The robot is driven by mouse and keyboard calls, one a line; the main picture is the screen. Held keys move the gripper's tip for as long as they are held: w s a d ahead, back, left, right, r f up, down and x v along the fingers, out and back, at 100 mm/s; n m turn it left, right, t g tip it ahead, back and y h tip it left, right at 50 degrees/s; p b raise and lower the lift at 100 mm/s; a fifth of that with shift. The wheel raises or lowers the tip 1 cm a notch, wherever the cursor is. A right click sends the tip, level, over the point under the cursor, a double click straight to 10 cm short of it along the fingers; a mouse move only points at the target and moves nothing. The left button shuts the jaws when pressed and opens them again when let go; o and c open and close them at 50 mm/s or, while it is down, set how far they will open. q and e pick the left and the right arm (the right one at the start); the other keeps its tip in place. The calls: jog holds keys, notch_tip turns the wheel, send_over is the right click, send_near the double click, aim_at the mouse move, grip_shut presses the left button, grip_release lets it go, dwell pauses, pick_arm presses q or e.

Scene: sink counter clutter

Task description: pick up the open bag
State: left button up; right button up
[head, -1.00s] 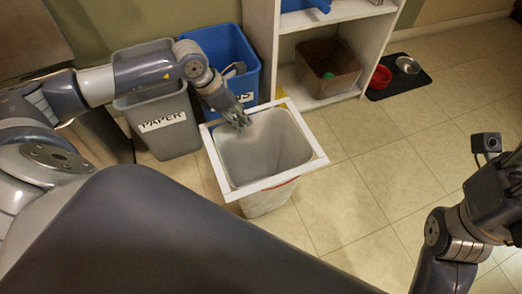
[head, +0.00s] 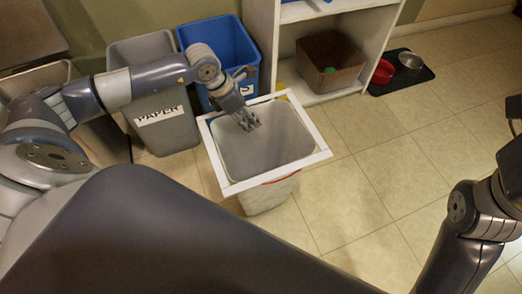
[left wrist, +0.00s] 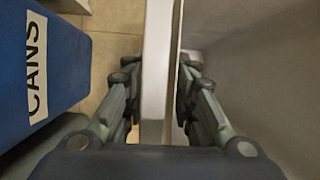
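The open bag (head: 265,148) is a pale grey-white liner inside a square white-rimmed bin, its mouth facing up. The bin's white rim (head: 225,186) surrounds the mouth, and a red strip shows below its front right side. My left gripper (head: 250,122) appears over the far part of the mouth in the head view. In the left wrist view, my left gripper (left wrist: 156,85) is open, with one finger on each side of the white rim (left wrist: 157,50). The grey inside (left wrist: 260,90) lies to the right. My right gripper is out of the picture; only my right arm shows.
A grey PAPER bin (head: 165,120) and a blue CANS bin (head: 215,40) stand behind, left of a white shelf (head: 262,40) holding a brown box (head: 325,65). Red (head: 383,72) and metal bowls (head: 410,60) sit on a dark mat. Floor to the right is clear.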

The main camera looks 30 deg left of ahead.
pick_arm(q)
jog(key=shift+f, duration=0.25)
dwell(0.3)
grip_shut()
